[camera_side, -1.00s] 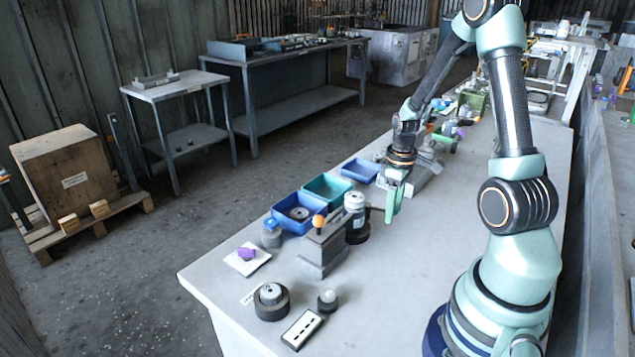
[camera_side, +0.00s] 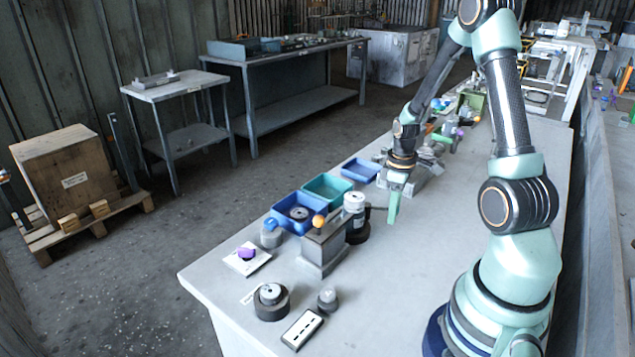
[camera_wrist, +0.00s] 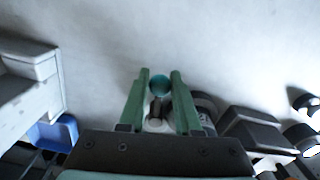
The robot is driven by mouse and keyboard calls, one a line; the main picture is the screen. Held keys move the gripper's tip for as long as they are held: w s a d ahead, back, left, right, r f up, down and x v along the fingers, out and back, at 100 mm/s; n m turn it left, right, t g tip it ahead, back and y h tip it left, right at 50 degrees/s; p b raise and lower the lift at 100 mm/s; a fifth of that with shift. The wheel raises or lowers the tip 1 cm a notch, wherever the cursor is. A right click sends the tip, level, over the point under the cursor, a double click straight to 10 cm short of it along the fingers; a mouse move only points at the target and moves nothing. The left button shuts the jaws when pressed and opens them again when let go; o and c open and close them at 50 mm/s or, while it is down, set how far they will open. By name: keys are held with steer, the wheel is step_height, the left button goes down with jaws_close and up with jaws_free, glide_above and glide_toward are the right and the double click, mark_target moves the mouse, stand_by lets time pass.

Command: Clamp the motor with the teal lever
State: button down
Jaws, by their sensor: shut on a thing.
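My gripper (camera_side: 393,218) points down over the bench. In the wrist view its green fingers (camera_wrist: 160,76) are closed around the teal ball knob (camera_wrist: 160,85) of the lever, with a grey stem below it. The lever is hidden behind the fingers in the side view. A silver-white cylinder in a dark round base, possibly the motor (camera_side: 354,203), stands just left of my gripper. I cannot tell whether the lever presses on it.
A grey block (camera_side: 322,250) with an orange-knobbed lever (camera_side: 319,221) stands front left of my gripper. Blue (camera_side: 286,221) and teal (camera_side: 326,187) bins line the left edge. A grey metal fixture (camera_side: 427,170) lies behind. The bench to the right is clear.

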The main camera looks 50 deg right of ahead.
steer(key=shift+w+d+n, duration=0.2)
steer(key=shift+d+n, duration=0.35)
steer(key=shift+n, duration=0.25)
steer(key=shift+w+d+n, duration=0.2)
steer(key=shift+d+n, duration=0.2)
steer(key=shift+n, duration=0.3)
steer(key=shift+w+d+n, duration=0.15)
steer(key=shift+d+n, duration=0.2)
steer(key=shift+n, duration=0.35)
steer(key=shift+w+d, duration=0.1)
steer(key=shift+w+d+n, duration=0.25)
steer(key=shift+d+n, duration=0.05)
steer(key=shift+n, duration=0.4)
steer(key=shift+w+d+n, duration=0.25)
steer(key=shift+n, duration=0.45)
